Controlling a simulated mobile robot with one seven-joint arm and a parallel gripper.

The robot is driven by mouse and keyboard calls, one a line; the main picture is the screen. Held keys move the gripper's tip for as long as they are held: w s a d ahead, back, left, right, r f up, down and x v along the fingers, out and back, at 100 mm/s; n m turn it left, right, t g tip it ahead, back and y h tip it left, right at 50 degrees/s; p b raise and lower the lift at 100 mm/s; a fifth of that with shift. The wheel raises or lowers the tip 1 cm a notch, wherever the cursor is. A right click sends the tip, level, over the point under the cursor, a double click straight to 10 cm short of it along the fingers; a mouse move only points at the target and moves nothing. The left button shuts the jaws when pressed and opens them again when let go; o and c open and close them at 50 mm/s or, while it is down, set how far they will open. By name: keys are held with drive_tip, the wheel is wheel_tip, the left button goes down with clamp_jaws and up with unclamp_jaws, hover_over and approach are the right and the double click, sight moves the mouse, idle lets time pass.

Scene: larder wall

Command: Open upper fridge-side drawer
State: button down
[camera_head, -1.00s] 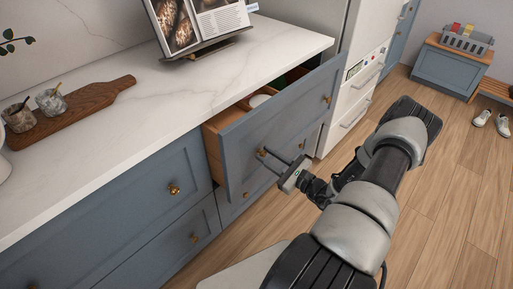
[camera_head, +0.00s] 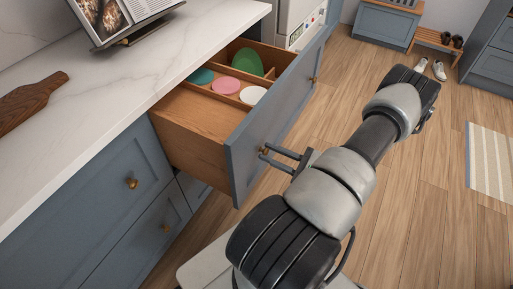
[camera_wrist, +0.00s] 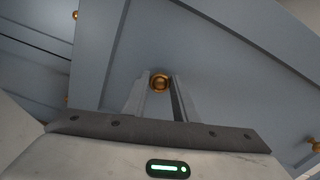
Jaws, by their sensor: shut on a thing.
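The upper fridge-side drawer (camera_head: 281,113) has a blue-grey front and wooden sides, and stands well out from the counter. Inside it I see a green disc (camera_head: 247,61), a pink one (camera_head: 225,85), a white one (camera_head: 253,95) and a teal one (camera_head: 201,76) among wooden dividers. My gripper (camera_head: 264,153) is at the drawer front, shut on its near brass knob (camera_wrist: 159,82), which shows between the two fingers in the wrist view. The far brass knob (camera_head: 314,80) is free.
The white marble counter (camera_head: 60,95) holds a cookbook on a stand (camera_head: 125,20) and a wooden board (camera_head: 28,103). A closed drawer (camera_head: 115,190) is at left. A bench (camera_head: 435,42), shoes (camera_head: 438,70) and a striped rug (camera_head: 489,160) are at right. Wooden floor lies open between.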

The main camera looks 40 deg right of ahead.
drive_tip(key=b+v, duration=0.1)
drive_tip(key=v, duration=0.7)
drive_tip(key=c, duration=1.4)
unclamp_jaws()
drive_tip(key=shift+c, duration=0.2)
drive_tip(key=shift+s, duration=0.1)
drive_tip(key=v, duration=1.7)
drive_tip(key=shift+s, duration=0.15)
